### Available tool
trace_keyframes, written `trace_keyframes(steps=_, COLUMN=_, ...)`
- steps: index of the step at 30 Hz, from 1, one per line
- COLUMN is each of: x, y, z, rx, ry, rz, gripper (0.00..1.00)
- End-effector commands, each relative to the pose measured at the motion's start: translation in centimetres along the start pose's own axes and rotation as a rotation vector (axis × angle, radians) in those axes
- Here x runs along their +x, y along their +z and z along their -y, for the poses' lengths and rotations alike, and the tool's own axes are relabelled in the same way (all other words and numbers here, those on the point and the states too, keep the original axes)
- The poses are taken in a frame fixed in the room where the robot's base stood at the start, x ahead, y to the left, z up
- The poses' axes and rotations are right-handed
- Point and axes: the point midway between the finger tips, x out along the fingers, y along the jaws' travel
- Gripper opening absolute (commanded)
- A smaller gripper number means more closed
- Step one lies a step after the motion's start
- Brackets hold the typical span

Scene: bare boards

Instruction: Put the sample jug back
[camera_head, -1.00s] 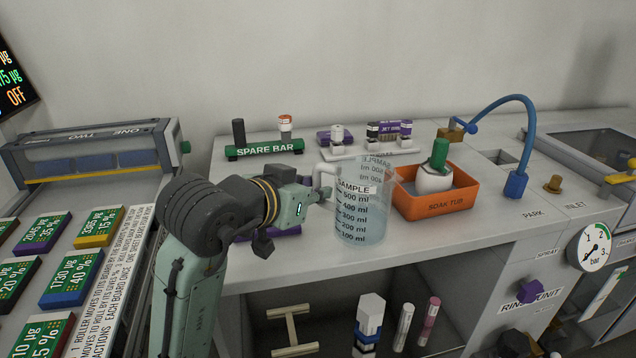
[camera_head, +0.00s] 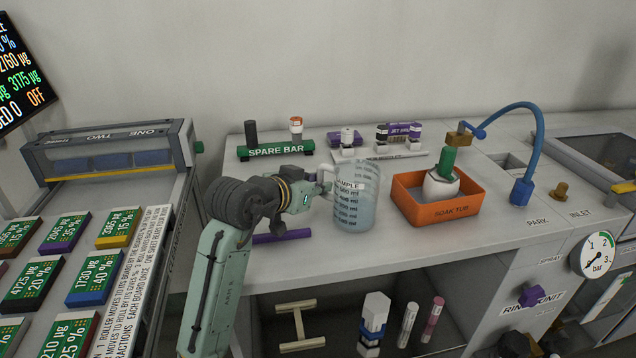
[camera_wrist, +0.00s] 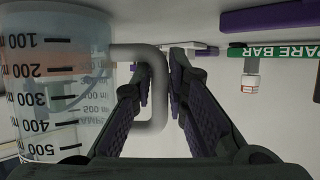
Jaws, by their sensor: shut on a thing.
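The sample jug (camera_head: 355,208) is a clear, bluish beaker with a ml scale, a "SAMPLE" label and a grey side handle. It is over the bench left of the orange soak tub; I cannot tell whether its base touches the bench. My gripper (camera_head: 326,184) is at its left side, shut on the handle. In the wrist view the jug (camera_wrist: 45,85) fills the left side, inverted by the camera's angle, and its handle (camera_wrist: 152,108) passes between my gripper's fingers (camera_wrist: 158,85). A purple piece (camera_head: 282,236) lies on the bench below my gripper.
The orange soak tub (camera_head: 408,206) holds a white, green-topped bottle (camera_head: 441,184). The green spare bar rack (camera_head: 276,150) and a pale rack (camera_head: 385,163) stand behind. A blue hose (camera_head: 537,130) arches at right. Bare bench (camera_head: 320,262) shows in front of the jug.

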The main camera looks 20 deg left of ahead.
Motion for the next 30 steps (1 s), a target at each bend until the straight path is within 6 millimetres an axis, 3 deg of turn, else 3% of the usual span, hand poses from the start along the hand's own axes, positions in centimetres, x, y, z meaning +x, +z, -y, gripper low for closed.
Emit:
trace_keyframes(steps=8, x=0.2, y=0.5, z=0.0, rx=-0.001, ry=0.001, rz=-0.002, gripper=0.0)
trace_keyframes(steps=9, x=0.1, y=0.4, z=0.0, rx=-0.001, ry=0.0, rz=0.0, gripper=0.17)
trace_keyframes(steps=17, x=0.1, y=0.4, z=0.0, rx=-0.001, ry=0.0, rz=0.0, gripper=0.34)
trace_keyframes(steps=26, x=0.1, y=0.2, z=0.0, rx=-0.001, ry=0.0, rz=0.0, gripper=0.34)
trace_keyframes(steps=30, x=-1.0, y=-0.1, z=0.1, rx=-0.002, ry=-0.001, rz=-0.003, gripper=0.34)
